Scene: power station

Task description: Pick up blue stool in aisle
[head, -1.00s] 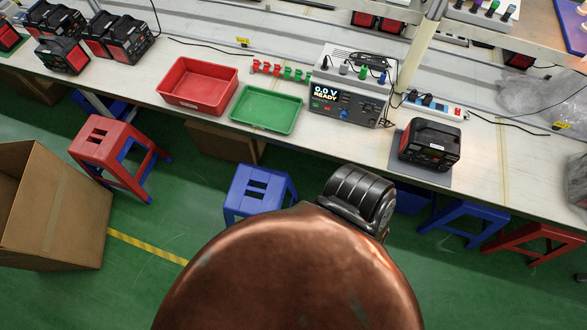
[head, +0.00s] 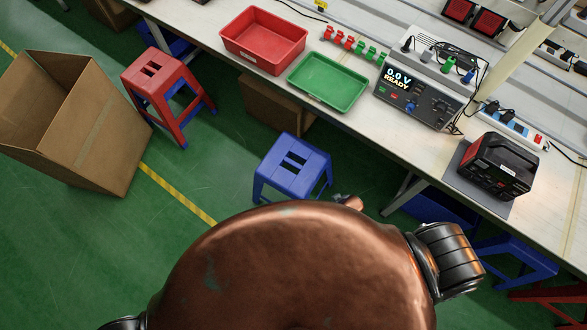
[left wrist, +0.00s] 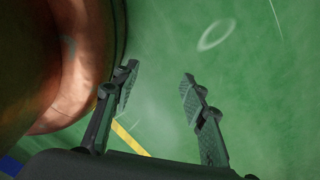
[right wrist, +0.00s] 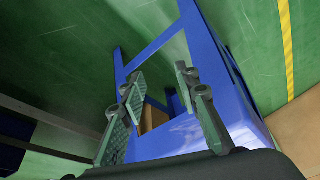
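The blue stool (head: 293,160) stands upright on the green floor in the aisle, just beyond my copper body in the head view. Its seat has slots. In the right wrist view, the blue stool's legs and side (right wrist: 228,95) fill the middle and right. My right gripper (right wrist: 158,82) is open, with part of the stool showing behind and between its fingers; I cannot tell whether they touch it. My left gripper (left wrist: 158,72) is open and empty over bare floor, beside my copper body. Neither gripper shows in the head view.
A red stool (head: 165,85) and an open cardboard box (head: 85,125) stand to the left. A workbench (head: 420,150) runs along the right, with another blue stool (head: 515,262) under it. A brown box (head: 275,108) sits behind the aisle stool.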

